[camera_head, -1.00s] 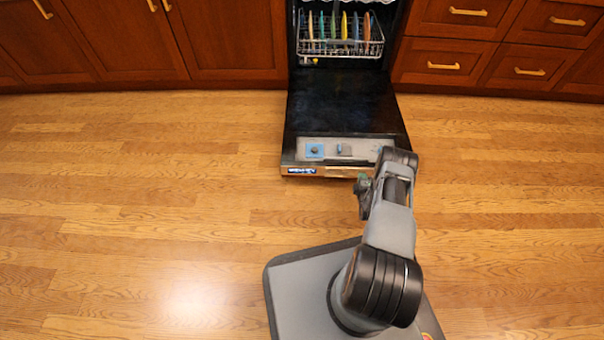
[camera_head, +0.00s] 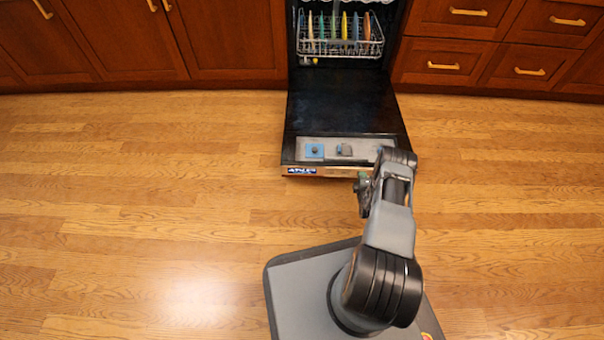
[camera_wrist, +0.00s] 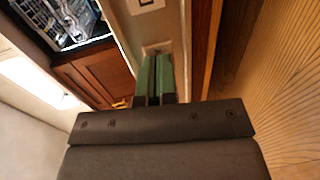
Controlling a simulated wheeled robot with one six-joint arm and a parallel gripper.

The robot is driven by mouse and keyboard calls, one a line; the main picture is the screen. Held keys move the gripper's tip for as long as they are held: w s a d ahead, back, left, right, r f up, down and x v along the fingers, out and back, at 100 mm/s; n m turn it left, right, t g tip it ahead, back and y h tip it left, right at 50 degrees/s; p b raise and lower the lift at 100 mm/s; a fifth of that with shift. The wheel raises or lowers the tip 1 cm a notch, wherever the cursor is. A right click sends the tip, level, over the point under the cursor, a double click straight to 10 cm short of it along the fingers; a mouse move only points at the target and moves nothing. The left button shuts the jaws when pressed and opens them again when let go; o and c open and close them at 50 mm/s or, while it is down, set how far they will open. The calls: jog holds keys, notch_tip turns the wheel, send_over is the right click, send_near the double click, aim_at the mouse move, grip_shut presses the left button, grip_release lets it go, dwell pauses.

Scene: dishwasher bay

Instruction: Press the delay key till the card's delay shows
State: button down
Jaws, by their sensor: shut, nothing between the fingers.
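The dishwasher's lowered door (camera_head: 345,105) carries a pale grey control strip (camera_head: 363,152) along its outer end. On the strip are a blue square with a dark round spot (camera_head: 314,150) and a blue-grey part (camera_head: 344,150). My arm covers the strip's right end in the head view. In the wrist view my gripper (camera_wrist: 155,58) has its green fingers together, empty. Their tips lie over a pale square (camera_wrist: 158,46) on the strip; I cannot tell whether they touch it. The delay key, delay reading and card cannot be told apart here.
A blue lettered patch (camera_head: 302,171) is on the door's front edge, too small to read. A rack (camera_head: 340,47) with upright plates is inside the dishwasher. Wooden cabinets (camera_head: 230,40) flank it. The wooden floor (camera_head: 130,200) is clear on both sides.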

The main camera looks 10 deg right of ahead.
jog(key=shift+w, duration=0.15)
jog(key=shift+f+p+v, duration=0.2)
jog(key=shift+p+v, duration=0.2)
jog(key=shift+v, duration=0.55)
jog(key=shift+f+p+v, duration=0.2)
jog(key=shift+p+v, duration=0.2)
jog(key=shift+v, duration=0.6)
jog(key=shift+f+p+v, duration=0.2)
jog(key=shift+p+v, duration=0.2)
jog(key=shift+v, duration=0.55)
jog(key=shift+r, duration=0.1)
dwell(0.8)
